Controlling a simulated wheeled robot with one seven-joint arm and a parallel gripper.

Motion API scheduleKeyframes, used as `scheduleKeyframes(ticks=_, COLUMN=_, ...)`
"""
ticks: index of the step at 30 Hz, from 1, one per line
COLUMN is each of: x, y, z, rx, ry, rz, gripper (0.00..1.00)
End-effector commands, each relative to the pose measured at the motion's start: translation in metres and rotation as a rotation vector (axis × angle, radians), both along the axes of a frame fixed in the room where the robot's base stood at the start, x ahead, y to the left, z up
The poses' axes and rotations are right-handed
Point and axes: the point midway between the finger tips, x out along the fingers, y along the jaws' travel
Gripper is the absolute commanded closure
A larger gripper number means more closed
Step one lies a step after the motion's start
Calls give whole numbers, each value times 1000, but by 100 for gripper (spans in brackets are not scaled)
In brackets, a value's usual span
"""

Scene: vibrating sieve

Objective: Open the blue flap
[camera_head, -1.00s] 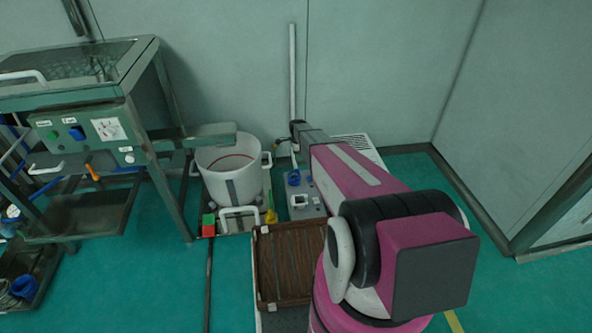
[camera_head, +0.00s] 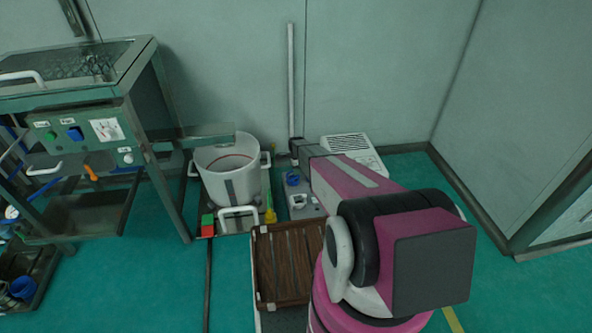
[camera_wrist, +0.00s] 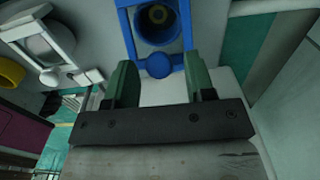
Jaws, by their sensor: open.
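A bright blue flap (camera_wrist: 160,22) with a frame around a dark round opening is at the top middle of the wrist view. A rounded blue knob (camera_wrist: 158,67) hangs at its lower end. My gripper (camera_wrist: 160,62) is open, its two green fingers apart on the left and right of the knob. I cannot tell whether either finger touches it. In the head view a small blue part (camera_head: 293,179) shows on a grey unit (camera_head: 305,204) just below the end of my arm. My fingers are hidden in that view.
A white bucket (camera_head: 228,184) with handles stands left of my arm. A brown crate (camera_head: 282,263) lies in front, and a white vented box (camera_head: 352,150) stands behind. A steel table frame (camera_head: 160,150) is further left. Floor at right is clear.

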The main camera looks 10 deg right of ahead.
Motion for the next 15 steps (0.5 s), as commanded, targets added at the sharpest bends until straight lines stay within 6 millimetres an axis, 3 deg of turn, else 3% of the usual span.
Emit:
scheduleKeyframes(ticks=8, x=0, y=0, z=-2, rx=0, ry=0, rz=0, gripper=50)
scheduleKeyframes(ticks=12, x=0, y=0, z=-2, rx=0, ry=0, rz=0, gripper=96)
scheduleKeyframes(ticks=15, x=0, y=0, z=-2, rx=0, ry=0, rz=0, gripper=100)
